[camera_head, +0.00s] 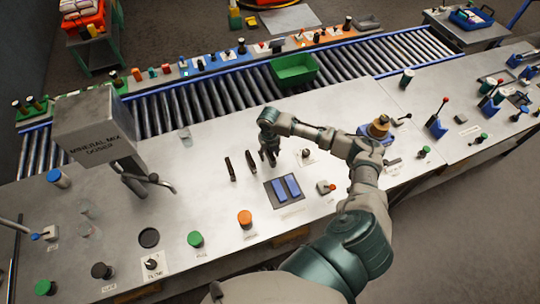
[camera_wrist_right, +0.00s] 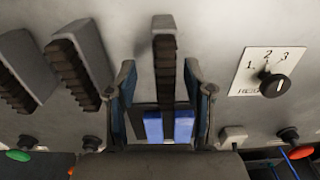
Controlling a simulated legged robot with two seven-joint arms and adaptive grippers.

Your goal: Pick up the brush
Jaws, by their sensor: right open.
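In the right wrist view, a brush with brown bristles (camera_wrist_right: 165,75) lies between the open fingers of my right gripper (camera_wrist_right: 160,85), with a gap on both sides. Two more brushes (camera_wrist_right: 75,65) are left of the fingers. My left gripper is not in view.
Two blue pads (camera_head: 285,188) on a dark mat lie just in front of the right gripper. A numbered dial (camera_head: 306,153) is to its right, also in the wrist view (camera_wrist_right: 274,84). A green bin (camera_head: 293,68) sits on the roller conveyor behind.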

